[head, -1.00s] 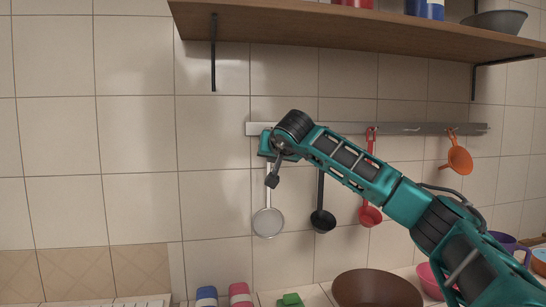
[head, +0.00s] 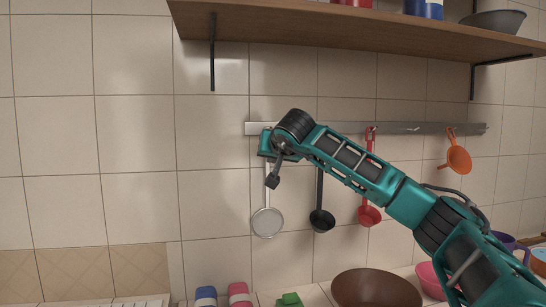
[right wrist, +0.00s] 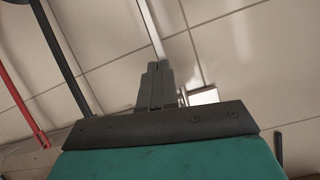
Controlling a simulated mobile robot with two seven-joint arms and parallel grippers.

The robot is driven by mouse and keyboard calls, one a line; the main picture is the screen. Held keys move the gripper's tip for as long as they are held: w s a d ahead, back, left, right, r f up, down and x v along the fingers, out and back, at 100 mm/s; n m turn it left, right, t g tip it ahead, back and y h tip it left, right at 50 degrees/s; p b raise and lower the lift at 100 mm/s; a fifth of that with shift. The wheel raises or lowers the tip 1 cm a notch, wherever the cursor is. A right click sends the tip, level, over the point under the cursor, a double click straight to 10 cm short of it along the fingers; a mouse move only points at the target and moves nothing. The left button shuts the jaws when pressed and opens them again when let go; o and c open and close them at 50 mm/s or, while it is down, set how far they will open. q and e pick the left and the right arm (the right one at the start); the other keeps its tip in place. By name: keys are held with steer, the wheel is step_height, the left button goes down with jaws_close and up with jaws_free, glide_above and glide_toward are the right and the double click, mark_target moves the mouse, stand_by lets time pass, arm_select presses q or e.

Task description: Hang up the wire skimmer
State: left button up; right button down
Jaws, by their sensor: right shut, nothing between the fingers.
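The wire skimmer (head: 267,223) has a round pale grey head and a thin light handle. In the head view it hangs upright, head down, against the tiles below the metal rail (head: 350,128). My right gripper hides its handle top, so its contact with the rail cannot be seen. My right gripper (right wrist: 157,68) is shut and empty. In the right wrist view the skimmer's handle (right wrist: 151,28) runs to just beyond its fingertips; whether they touch is unclear. My left gripper is not in view.
A black ladle (head: 322,220), a red ladle (head: 369,215) and an orange funnel (head: 459,160) hang along the rail to the right. A wooden shelf (head: 350,32) juts out above. A brown bowl (head: 375,288) stands below. The wall left of the skimmer is clear.

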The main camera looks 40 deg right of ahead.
steer(key=shift+s+a, duration=0.25)
steer(key=shift+s, duration=0.2)
stand_by(0.7)
steer(key=s, duration=0.1)
steer(key=s+a+b, duration=0.1)
steer(key=s, duration=0.1)
steer(key=s+a, duration=0.1)
steer(key=shift+s+a, duration=0.2)
steer(key=shift+a, duration=0.05)
stand_by(0.6)
stand_by(0.3)
steer(key=s, duration=0.1)
steer(key=s+a, duration=0.1)
steer(key=s+a+b, duration=0.1)
steer(key=shift+s, duration=0.25)
stand_by(0.7)
stand_by(1.2)
